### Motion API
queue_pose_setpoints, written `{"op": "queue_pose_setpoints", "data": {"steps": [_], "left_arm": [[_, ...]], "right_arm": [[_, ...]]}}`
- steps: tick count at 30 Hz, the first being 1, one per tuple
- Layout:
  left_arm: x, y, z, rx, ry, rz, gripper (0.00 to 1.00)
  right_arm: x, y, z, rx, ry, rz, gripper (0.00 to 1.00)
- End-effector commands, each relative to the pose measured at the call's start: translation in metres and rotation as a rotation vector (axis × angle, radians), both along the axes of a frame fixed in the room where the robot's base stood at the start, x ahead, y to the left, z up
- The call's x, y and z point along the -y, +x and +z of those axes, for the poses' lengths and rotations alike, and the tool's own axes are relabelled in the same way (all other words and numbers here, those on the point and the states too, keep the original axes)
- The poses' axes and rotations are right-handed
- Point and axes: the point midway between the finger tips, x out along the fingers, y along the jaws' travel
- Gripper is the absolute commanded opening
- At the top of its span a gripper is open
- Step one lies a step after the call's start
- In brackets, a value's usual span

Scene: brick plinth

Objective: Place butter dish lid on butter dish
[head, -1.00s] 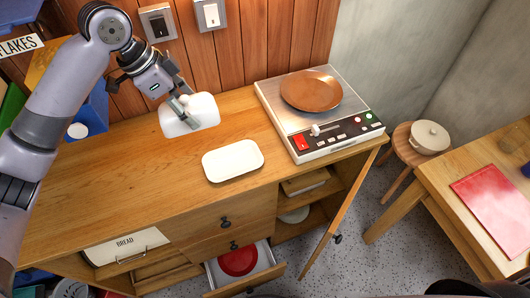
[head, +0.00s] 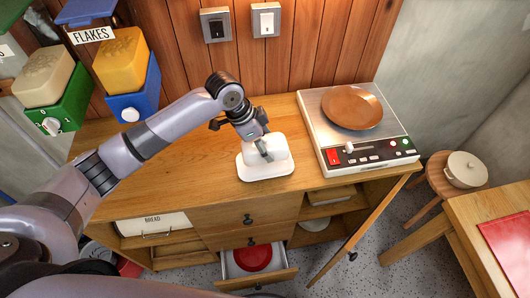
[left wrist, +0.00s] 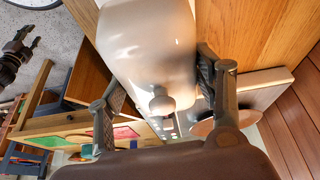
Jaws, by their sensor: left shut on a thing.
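The white butter dish lid (head: 279,147) is in the grip of my left gripper (head: 263,150). In the left wrist view the lid (left wrist: 148,45) fills the upper middle, with its round knob (left wrist: 162,105) between the two fingers. The white butter dish (head: 262,173) lies on the wooden counter directly below the lid, and its rim shows around the lid's lower edge. I cannot tell whether the lid touches the dish or hovers just above it. A dark gripper, seemingly my right one (left wrist: 14,52), shows partly at the left of the wrist view.
A scale-like appliance (head: 372,150) with a brown plate (head: 352,107) stands to the right. Blue (head: 135,98) and green (head: 72,105) dispensers stand at the left. A drawer with a red bowl (head: 253,258) and a cabinet door (head: 352,228) are open below. The counter around the dish is clear.

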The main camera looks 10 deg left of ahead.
Motion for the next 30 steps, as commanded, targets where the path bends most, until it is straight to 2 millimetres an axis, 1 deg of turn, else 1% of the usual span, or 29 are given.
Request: {"op": "queue_pose_setpoints", "data": {"steps": [1,7,12,14,16,26,27,30], "left_arm": [[0.0,0.0,-0.006,-0.002,-0.001,0.0,0.25],[0.0,0.0,-0.023,-0.001,-0.001,0.001,0.25],[0.0,0.0,-0.049,-0.002,-0.001,0.0,0.25],[0.0,0.0,-0.054,0.0,-0.001,0.0,0.25],[0.0,0.0,-0.058,0.002,-0.001,0.0,0.25],[0.0,0.0,-0.061,0.001,-0.002,0.0,0.25],[0.0,0.0,-0.061,0.0,0.0,0.0,0.62],[0.0,0.0,-0.061,0.0,0.0,0.0,0.69]], "right_arm": [[0.0,-0.001,0.002,-0.001,0.0,0.0,0.4],[0.0,-0.003,0.005,-0.004,-0.001,0.0,0.4],[0.001,-0.005,0.009,-0.006,-0.001,0.0,0.4],[0.001,-0.005,0.01,-0.007,-0.002,0.001,0.4],[0.002,-0.005,0.01,-0.008,-0.003,0.001,0.4],[0.005,-0.006,0.008,-0.008,-0.007,0.001,0.4],[0.005,-0.005,0.008,-0.008,-0.007,0.001,0.4],[0.005,-0.006,0.008,-0.008,-0.007,0.001,0.4]]}}
